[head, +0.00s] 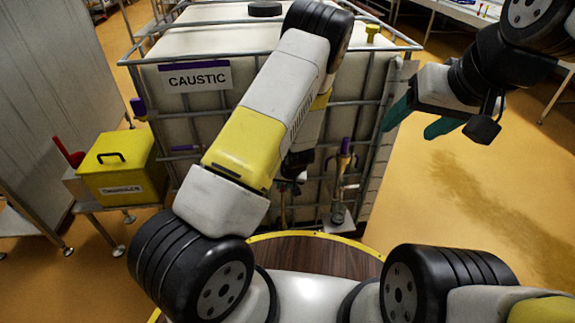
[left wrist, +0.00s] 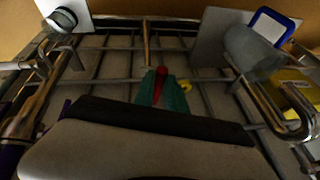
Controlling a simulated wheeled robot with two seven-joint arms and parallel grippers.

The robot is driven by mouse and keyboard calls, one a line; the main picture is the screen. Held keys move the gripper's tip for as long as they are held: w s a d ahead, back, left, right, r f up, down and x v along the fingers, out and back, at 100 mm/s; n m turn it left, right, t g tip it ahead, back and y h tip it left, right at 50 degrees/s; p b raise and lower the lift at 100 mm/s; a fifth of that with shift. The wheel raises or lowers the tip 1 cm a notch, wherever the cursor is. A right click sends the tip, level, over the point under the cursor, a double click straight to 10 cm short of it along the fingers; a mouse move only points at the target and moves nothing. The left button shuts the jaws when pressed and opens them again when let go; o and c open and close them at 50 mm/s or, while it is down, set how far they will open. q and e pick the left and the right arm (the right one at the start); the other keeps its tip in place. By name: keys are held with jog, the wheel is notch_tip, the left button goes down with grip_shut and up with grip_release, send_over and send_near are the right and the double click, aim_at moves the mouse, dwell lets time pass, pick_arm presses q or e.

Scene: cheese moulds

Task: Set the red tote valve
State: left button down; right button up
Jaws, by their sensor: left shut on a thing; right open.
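A red handle (left wrist: 158,88) shows in the left wrist view, between the teal fingers of my left gripper (left wrist: 164,92), which is shut on it. A small yellow part (left wrist: 186,86) sits just right of the fingers. In the head view my left forearm hides the left gripper and the red handle. The caged white tote (head: 200,105) bears a CAUSTIC sign (head: 194,78). My right gripper (head: 410,128) is open and empty, with teal fingers, at the tote's right side. Whether the valve is open or closed cannot be told.
A yellow box (head: 122,172) with a black handle stands on a low stand left of the tote. A purple-and-yellow fitting (head: 345,148) is at the tote's front right. A table (head: 465,12) stands at the back right. Floor on the right is clear but has a dark stain.

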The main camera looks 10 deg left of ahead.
pick_arm(q)
jog(key=shift+w+d, duration=0.1)
jog(key=shift+d, duration=0.05)
dwell(0.3)
jog(key=c, duration=1.4)
grip_release()
jog(key=shift+o, duration=0.2)
jog(key=v, duration=0.8)
